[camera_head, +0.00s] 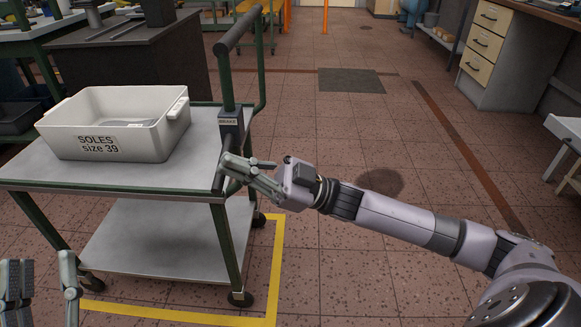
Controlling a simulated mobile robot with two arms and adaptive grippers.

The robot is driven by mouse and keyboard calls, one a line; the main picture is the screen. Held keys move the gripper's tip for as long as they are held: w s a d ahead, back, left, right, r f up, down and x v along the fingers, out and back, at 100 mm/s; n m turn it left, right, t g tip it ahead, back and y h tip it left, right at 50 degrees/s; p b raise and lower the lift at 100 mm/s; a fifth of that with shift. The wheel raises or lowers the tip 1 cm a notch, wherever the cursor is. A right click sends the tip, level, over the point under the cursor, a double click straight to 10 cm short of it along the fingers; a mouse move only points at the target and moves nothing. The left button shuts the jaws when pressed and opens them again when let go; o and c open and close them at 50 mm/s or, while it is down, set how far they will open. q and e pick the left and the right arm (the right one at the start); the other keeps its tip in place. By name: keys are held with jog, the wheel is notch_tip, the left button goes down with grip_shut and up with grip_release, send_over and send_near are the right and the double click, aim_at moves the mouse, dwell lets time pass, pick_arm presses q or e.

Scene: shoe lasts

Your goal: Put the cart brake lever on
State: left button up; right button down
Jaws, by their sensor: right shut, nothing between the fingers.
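The cart (150,177) is a grey two-shelf trolley with a green frame. A dark box labelled BRAKE (230,122) sits on its right-hand post. A dark lever (218,182) slants downward below the box, partly hidden by my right gripper (231,165). My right gripper is shut and empty, its fingertips beside the lever at the cart's near right corner; whether they touch it I cannot tell. My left gripper (43,283) is open and empty at the bottom left, in front of the cart.
A white bin labelled SOLES size 39 (115,145) stands on the cart's top shelf. Yellow floor tape (274,270) marks a corner around the cart's wheels. A drawer cabinet (485,50) stands at the back right. The tiled floor in the middle is clear.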

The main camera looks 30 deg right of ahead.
pick_arm(q)
notch_tip(320, 180, down, 14)
jog(key=w+a+g+y+p, duration=0.1)
jog(key=g+y+p, duration=0.1)
jog(key=g, duration=0.7)
jog(key=shift+y+p, duration=0.4)
jog(key=shift+p, duration=0.1)
pick_arm(e)
jog(key=s+r+v, duration=0.1)
jog(key=v, duration=0.8)
jog(key=shift+s+d+r, duration=0.2)
jog(key=shift+d+r, duration=0.15)
pick_arm(q)
jog(key=shift+w+a+f, duration=0.1)
